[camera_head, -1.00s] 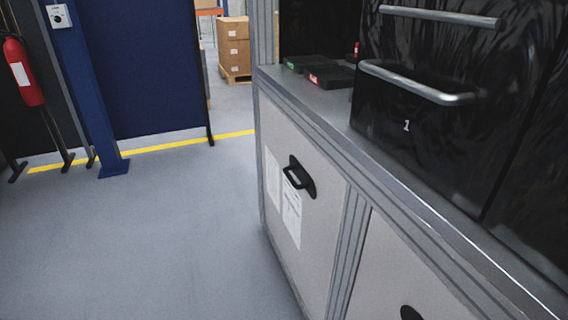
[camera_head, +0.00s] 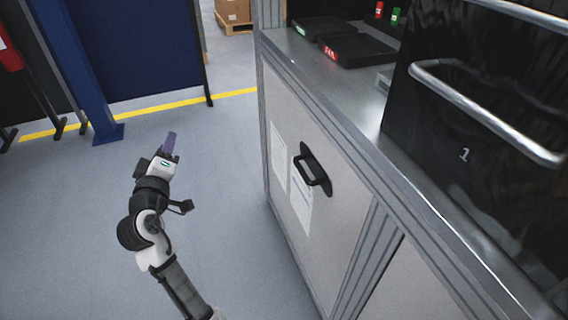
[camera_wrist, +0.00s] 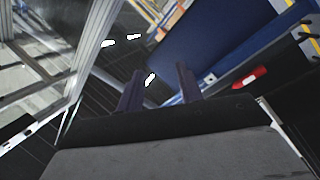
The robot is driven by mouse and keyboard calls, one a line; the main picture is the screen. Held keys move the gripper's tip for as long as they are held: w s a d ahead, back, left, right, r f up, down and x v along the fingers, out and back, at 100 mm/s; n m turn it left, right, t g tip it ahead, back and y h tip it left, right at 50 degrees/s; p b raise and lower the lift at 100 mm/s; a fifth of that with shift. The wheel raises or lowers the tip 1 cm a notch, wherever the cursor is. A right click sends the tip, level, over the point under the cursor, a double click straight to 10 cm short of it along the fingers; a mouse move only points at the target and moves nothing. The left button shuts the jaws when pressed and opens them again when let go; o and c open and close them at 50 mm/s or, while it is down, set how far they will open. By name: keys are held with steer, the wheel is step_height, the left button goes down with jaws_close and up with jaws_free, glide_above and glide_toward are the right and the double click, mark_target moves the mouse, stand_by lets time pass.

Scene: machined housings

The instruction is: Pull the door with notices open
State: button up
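The door with notices (camera_head: 338,225) is a light grey panel in the metal-framed bench at the right of the head view. It looks shut. Two white paper sheets, a left notice (camera_head: 279,157) and a right notice (camera_head: 301,202), are fixed to it. A black bow handle (camera_head: 313,170) sits at the upper middle, partly over the right sheet. My gripper (camera_head: 170,144) is raised over the floor to the left of the door, apart from the handle. In the wrist view its two dark fingers (camera_wrist: 158,85) stand apart with nothing between them.
A black unit marked 1 (camera_head: 450,140) with bar handles stands on the metal worktop (camera_head: 340,85). Black trays (camera_head: 357,48) lie there with small red and green items. A blue post (camera_head: 82,70) stands at the left. The grey floor before the door is clear.

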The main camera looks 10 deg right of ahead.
steer(key=d+f+m+g+h+p, duration=0.15)
steer(key=d+f+g+h, duration=0.5)
steer(key=d, duration=0.65)
steer(key=m+g+h, duration=0.2)
steer(key=g+h, duration=0.2)
glide_toward(302, 168)
steer(key=shift+t, duration=0.25)
steer(key=p+x, duration=0.1)
steer(key=x, duration=0.5)
steer(key=f+p+x, duration=0.1)
steer(key=x, duration=0.2)
steer(key=shift+s+d+p, duration=0.1)
steer(key=shift+d+p, duration=0.1)
steer(key=shift+p, duration=0.15)
steer(key=shift+w+d+f, duration=0.1)
steer(key=shift+w+d, duration=0.1)
steer(key=shift+d, duration=0.1)
steer(key=shift+c, duration=0.2)
jaws_close()
